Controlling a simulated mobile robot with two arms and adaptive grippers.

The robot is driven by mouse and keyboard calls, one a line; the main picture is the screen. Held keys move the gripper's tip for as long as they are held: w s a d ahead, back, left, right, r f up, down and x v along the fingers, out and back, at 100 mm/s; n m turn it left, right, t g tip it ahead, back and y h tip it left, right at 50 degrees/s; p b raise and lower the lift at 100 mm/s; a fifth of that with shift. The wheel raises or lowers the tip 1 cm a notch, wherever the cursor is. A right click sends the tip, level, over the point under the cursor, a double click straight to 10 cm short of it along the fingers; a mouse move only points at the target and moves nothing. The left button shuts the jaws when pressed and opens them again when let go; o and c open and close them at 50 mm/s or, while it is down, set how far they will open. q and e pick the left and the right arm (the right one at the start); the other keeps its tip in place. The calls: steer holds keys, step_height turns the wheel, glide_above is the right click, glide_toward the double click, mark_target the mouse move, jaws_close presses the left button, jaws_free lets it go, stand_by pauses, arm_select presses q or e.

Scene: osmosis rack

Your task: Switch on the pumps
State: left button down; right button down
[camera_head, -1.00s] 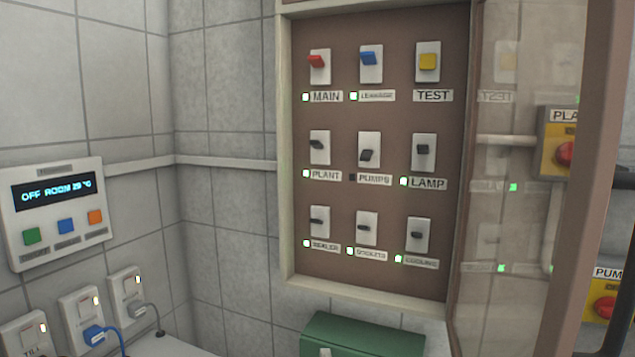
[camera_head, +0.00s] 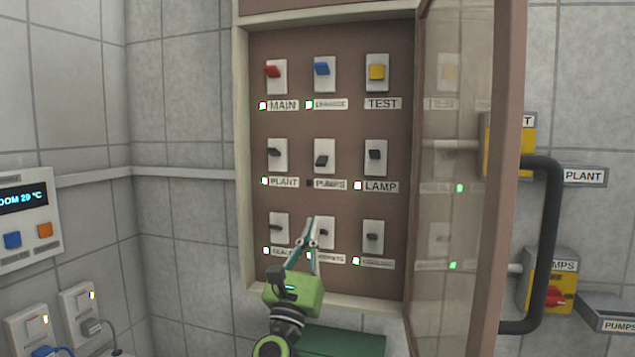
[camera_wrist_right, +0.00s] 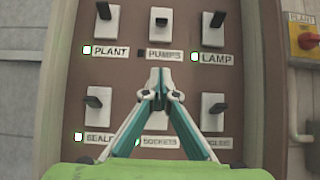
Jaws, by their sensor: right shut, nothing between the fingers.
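The PUMPS switch (camera_head: 321,158) is in the middle of the panel, with a dark lever on a white plate. The indicator (camera_head: 309,183) beside its label (camera_head: 330,184) is dark. The switch also shows at the top of the right wrist view (camera_wrist_right: 161,22). My right gripper (camera_head: 310,220) is shut and empty, below the PUMPS label and in front of the SOCKETS switch (camera_head: 324,233). In the wrist view its closed fingertips (camera_wrist_right: 158,75) partly hide that switch. A yellow box (camera_head: 538,283) with a red knob and a PUMPS label is on the right wall. My left gripper is out of view.
The cabinet's glass door (camera_head: 450,200) stands open at the right of the panel. The PLANT (camera_head: 278,155) and LAMP (camera_head: 375,158) switches flank PUMPS, with green indicators lit. A black pipe (camera_head: 545,240) runs on the right wall. A green box (camera_head: 345,342) is below.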

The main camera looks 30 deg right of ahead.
mark_target(324, 173)
steer(key=shift+r, duration=0.1)
steer(key=p+x, duration=0.5)
steer(key=x, duration=0.5)
steer(key=shift+w+d+r, duration=0.1)
steer(key=shift+r, duration=0.25)
steer(key=p, duration=0.1)
steer(key=r+p, duration=0.1)
steer(key=shift+s+a+r+p, duration=0.15)
steer(key=shift+s+a+p, duration=0.1)
steer(key=shift+a+p, duration=0.15)
steer(key=shift+s+a+r+p, duration=0.35)
steer(key=shift+r+p, duration=0.35)
steer(key=shift+p, duration=0.15)
